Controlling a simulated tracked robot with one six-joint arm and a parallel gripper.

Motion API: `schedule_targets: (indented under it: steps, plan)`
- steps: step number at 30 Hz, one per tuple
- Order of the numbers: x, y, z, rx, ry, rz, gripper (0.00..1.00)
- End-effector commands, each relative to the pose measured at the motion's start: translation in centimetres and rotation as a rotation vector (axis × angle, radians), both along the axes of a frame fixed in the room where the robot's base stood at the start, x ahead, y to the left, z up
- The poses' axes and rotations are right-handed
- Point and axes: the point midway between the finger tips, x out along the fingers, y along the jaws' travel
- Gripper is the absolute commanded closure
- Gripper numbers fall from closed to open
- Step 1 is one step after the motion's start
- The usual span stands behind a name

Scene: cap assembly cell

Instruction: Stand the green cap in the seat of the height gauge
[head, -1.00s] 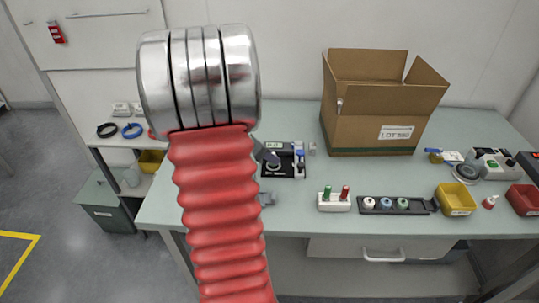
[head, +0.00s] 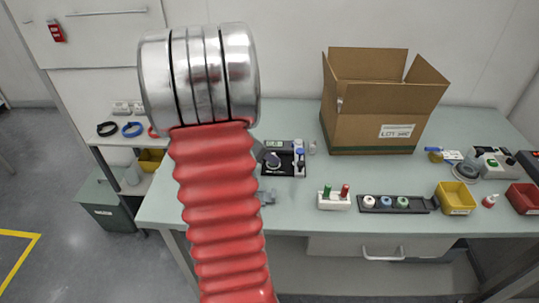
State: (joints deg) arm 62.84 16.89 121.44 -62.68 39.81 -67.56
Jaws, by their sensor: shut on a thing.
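The height gauge (head: 299,167) stands on the bench just right of my arm, with a dark base and a small display at its back. A round dark and grey part shows at its left side; I cannot tell whether anything stands in the seat. A small cap with a green look (head: 402,203) sits in the dark tray (head: 420,206) on the right, beside a blue and a white one; I cannot tell for sure that it is the green cap. My gripper is hidden behind my red and silver arm, so what it holds does not show.
A white block (head: 334,203) holds a green and a red upright piece. A large open carton (head: 370,120) stands behind. A yellow bin (head: 456,198) and a red bin (head: 523,198) are at the right. Bench between gauge and carton is mostly clear.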

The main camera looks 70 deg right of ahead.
Motion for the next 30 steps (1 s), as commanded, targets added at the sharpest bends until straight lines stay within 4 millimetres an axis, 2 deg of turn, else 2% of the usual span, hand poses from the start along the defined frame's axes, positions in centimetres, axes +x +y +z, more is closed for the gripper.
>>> schedule_targets:
  steps: [25,26,30]
  plan:
    - [-0.03,-0.01,-0.22,0.000,0.001,-0.001,0.85]
    - [-0.03,-0.01,-0.22,0.000,0.001,-0.001,0.75]
    - [-0.04,-0.02,-0.22,0.000,0.000,-0.001,0.65]
